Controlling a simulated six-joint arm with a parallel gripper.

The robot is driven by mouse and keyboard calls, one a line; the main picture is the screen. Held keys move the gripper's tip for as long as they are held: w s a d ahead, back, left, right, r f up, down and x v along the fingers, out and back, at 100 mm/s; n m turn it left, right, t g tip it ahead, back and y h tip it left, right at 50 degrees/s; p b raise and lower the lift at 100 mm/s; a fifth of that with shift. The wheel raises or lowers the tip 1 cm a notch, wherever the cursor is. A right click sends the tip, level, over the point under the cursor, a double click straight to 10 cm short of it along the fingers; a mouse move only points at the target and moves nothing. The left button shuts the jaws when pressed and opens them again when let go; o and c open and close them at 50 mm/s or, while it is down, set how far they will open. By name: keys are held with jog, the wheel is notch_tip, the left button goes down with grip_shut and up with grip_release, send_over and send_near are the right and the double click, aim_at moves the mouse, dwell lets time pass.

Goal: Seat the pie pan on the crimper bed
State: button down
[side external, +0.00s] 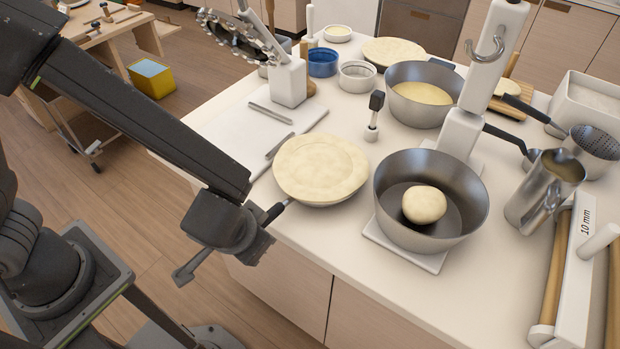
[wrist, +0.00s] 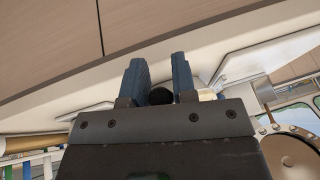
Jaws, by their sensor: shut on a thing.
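The pie pan (side external: 330,200) carries a pale, round dough top that hides most of its metal. It is over the counter's front edge area, right of the crimper; I cannot tell whether it touches the counter. My gripper (side external: 276,213) is at its lower left, shut on its short handle. In the wrist view the two blue fingers of my gripper (wrist: 160,78) close around a dark round handle end (wrist: 160,97). The crimper bed looks to be the white slab (side external: 228,125) with two metal strips, below a white post and a toothed wheel (side external: 240,38). The slab looks empty.
A steel pan with a dough ball (side external: 424,204) stands close right of the pie pan on a white plate. A small black-topped tool (side external: 375,115) stands behind. A steel bowl (side external: 420,95), a jug (side external: 545,190) and a roller frame (side external: 575,270) crowd the right.

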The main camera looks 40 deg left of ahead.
jog(key=shift+r, duration=0.7)
jog(key=shift+r, duration=4.4)
jog(key=shift+w+d, duration=0.1)
